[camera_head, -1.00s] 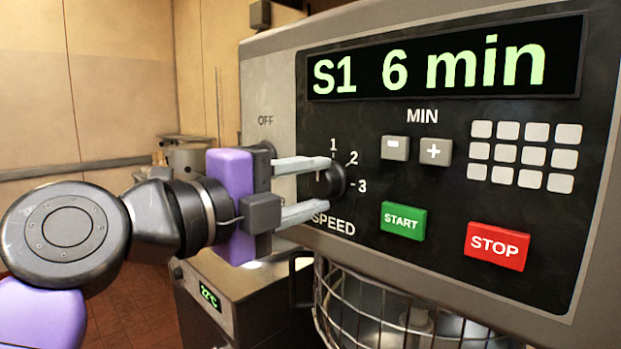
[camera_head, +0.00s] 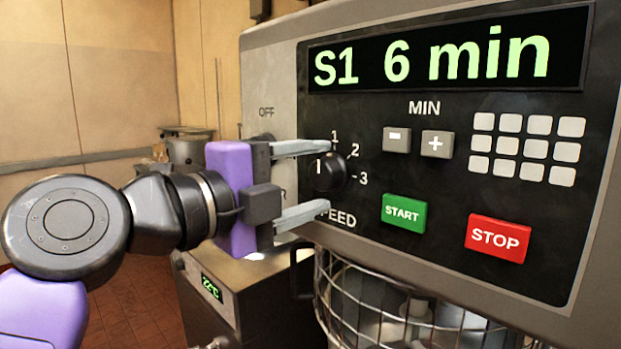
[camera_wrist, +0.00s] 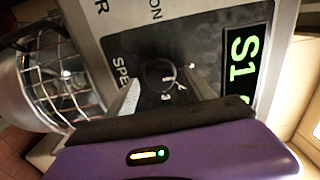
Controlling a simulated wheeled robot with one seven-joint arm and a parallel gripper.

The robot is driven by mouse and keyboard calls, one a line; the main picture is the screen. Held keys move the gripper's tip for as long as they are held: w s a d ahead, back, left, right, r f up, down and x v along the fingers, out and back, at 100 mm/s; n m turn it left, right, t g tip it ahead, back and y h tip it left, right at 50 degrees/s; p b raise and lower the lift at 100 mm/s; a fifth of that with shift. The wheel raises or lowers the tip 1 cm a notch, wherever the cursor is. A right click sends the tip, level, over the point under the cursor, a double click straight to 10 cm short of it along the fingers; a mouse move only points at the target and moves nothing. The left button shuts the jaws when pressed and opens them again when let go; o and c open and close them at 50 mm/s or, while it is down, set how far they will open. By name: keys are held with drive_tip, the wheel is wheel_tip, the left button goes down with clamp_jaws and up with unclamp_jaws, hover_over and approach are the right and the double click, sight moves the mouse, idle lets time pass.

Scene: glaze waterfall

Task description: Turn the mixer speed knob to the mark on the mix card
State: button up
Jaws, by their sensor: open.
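The black speed knob (camera_head: 329,172) sits on the mixer's dark panel, with marks 1, 2 and 3 around its right side. A pale line on its face stands upright. The display (camera_head: 445,62) reads "S1 6 min". My gripper (camera_head: 328,177) is open, one finger above the knob and one below it, with gaps showing between fingers and knob. In the wrist view the knob (camera_wrist: 160,75) lies between the two fingers, apart from them. The lower finger covers the start of the word SPEED. No mix card is seen in these frames.
A green START button (camera_head: 404,214) and a red STOP button (camera_head: 497,238) lie right of the knob. A wire bowl guard (camera_head: 400,300) is below the panel. A steel unit with a temperature display (camera_head: 211,289) stands below my gripper.

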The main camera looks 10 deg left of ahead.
drive_tip(key=b+v, duration=0.2)
drive_tip(key=v, duration=0.5)
drive_tip(key=shift+s+a, duration=0.25)
drive_tip(key=shift+s, duration=0.1)
